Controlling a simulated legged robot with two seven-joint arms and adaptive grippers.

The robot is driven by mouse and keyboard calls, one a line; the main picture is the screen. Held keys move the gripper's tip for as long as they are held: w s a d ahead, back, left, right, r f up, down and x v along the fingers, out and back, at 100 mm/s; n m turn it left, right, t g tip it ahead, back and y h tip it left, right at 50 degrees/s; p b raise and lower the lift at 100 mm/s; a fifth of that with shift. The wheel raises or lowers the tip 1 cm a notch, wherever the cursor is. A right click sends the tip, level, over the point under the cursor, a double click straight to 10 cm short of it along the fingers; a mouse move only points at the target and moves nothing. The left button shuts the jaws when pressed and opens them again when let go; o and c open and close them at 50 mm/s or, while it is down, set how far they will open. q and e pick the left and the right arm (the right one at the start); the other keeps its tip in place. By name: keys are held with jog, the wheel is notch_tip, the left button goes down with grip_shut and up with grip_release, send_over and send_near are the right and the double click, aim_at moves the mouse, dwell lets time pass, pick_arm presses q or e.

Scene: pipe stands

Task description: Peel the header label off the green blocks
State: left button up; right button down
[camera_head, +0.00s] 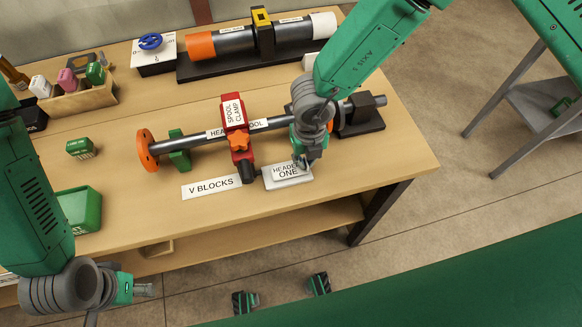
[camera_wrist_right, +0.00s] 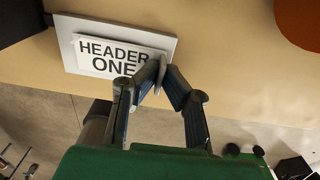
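The white header label (camera_head: 288,171), reading "HEADER ONE", lies over a pale grey plate (camera_head: 269,184) at the table's front edge; both also show in the wrist view, the label (camera_wrist_right: 108,55) in front of the plate (camera_wrist_right: 66,30). My right gripper (camera_head: 303,162) is at the label's right side; in the wrist view its fingertips (camera_wrist_right: 158,74) are close together at the label's right edge and look shut on it. A green block (camera_head: 179,151) stands under the spool pipe, away from the label. My left gripper (camera_head: 144,290) is off the table's front, empty; its finger gap is unclear.
The spool pipe (camera_head: 200,138) with orange flange (camera_head: 147,150) and red clamp (camera_head: 240,130) lies behind the label. A "V BLOCKS" sign (camera_head: 211,186) is to its left. Green boxes (camera_head: 80,148) stand further left. A longer pipe (camera_head: 237,42) lies at the back.

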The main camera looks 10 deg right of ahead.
jog(key=shift+d+r, duration=0.2)
jog(key=shift+d, duration=0.05)
jog(key=shift+r, duration=0.1)
jog(key=shift+a+r+p, duration=0.3)
jog(key=shift+a+p, duration=0.15)
jog(key=shift+a, duration=0.15)
jog(key=shift+r, duration=0.15)
jog(key=shift+d+r+p, duration=0.35)
jog(key=shift+d+p, duration=0.2)
jog(key=shift+d, duration=0.2)
jog(key=shift+a+r+p, duration=0.35)
jog(key=shift+a+r, duration=0.05)
jog(key=shift+a, duration=0.05)
pick_arm(q)
jog(key=r, duration=0.2)
jog(key=shift+a+r, duration=0.3)
jog(key=shift+r, duration=0.05)
pick_arm(e)
jog(key=shift+d, duration=0.1)
